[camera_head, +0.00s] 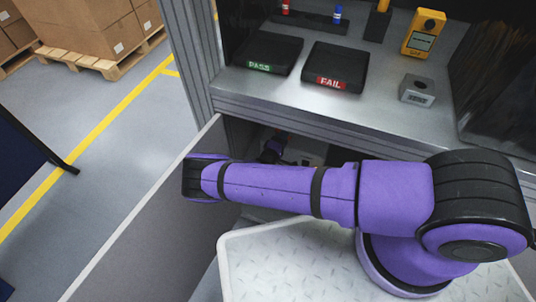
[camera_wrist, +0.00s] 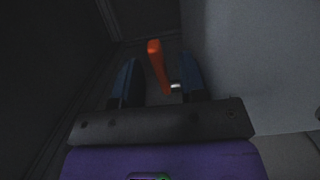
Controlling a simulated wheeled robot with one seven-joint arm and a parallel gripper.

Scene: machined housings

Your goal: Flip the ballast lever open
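The ballast lever, an orange handle (camera_wrist: 156,60), stands between the two fingers of my gripper (camera_wrist: 159,58) in the wrist view. It leans slightly, with its top toward the left. A small silvery part (camera_wrist: 175,87) shows at its lower end, close to the right finger. The blue-tipped fingers are apart, one on each side of the lever. I see a gap on the left side; contact on the right cannot be told. In the head view my arm hides most of the space under the bench, and the lever cannot be made out clearly there.
A light grey wall (camera_wrist: 255,65) stands close to the right of my gripper, with dark panels to the left. In the head view a metal bench (camera_head: 385,105) holds PASS (camera_head: 268,53) and FAIL (camera_head: 335,67) trays and a yellow meter (camera_head: 424,33). An open grey panel (camera_head: 150,235) stands left.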

